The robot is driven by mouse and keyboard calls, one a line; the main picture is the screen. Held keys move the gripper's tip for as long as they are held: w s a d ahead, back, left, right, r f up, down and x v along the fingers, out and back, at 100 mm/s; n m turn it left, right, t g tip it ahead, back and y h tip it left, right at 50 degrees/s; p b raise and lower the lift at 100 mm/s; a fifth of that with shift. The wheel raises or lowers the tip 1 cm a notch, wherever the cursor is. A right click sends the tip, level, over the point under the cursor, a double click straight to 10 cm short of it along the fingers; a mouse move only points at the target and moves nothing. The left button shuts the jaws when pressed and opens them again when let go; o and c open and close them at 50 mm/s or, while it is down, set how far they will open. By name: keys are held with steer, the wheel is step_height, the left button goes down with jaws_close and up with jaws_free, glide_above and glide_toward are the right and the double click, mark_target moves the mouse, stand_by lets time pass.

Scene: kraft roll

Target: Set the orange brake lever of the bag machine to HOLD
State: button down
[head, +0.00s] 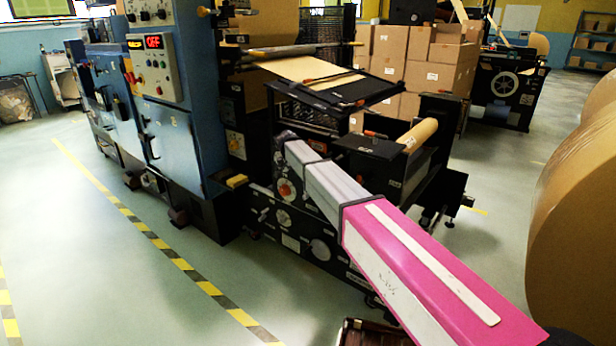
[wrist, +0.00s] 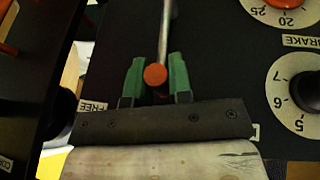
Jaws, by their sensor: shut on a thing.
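In the wrist view, the brake lever shows as a grey metal rod (wrist: 165,32) ending in a round orange knob (wrist: 155,75). My gripper (wrist: 156,77) has its two green fingers on either side of the knob, shut on it. An upside-down FREE label (wrist: 93,105) lies left of the fingers. A pale label edge (wrist: 256,131) shows to the right, mostly covered by my gripper's body, and I cannot read it. The lever's knob lies between these two labels. In the head view, my arm hides the gripper and the lever at the bag machine (head: 300,235).
A dial (wrist: 295,88) and an upside-down BRAKE label (wrist: 300,41) sit right of the lever. A dark round knob (wrist: 62,103) is close on the left. A large kraft roll (head: 572,215) stands at the right. The floor left of the yellow-black line (head: 160,243) is clear.

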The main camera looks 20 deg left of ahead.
steer(key=shift+g+h, duration=0.3)
steer(key=shift+h, duration=0.3)
steer(key=shift+w+a+f, duration=0.4)
steer(key=shift+a, duration=0.55)
steer(key=shift+w+a+f, duration=0.4)
steer(key=shift+a+f, duration=0.05)
steer(key=shift+a, duration=0.55)
steer(key=shift+w+a+f, duration=0.4)
steer(key=shift+a, duration=0.55)
steer(key=c, duration=1)
jaws_free()
steer(key=shift+a+f, duration=0.1)
steer(key=shift+o, duration=0.2)
steer(key=shift+r, duration=0.2)
steer(key=v, duration=1)
steer(key=shift+a+r, duration=0.2)
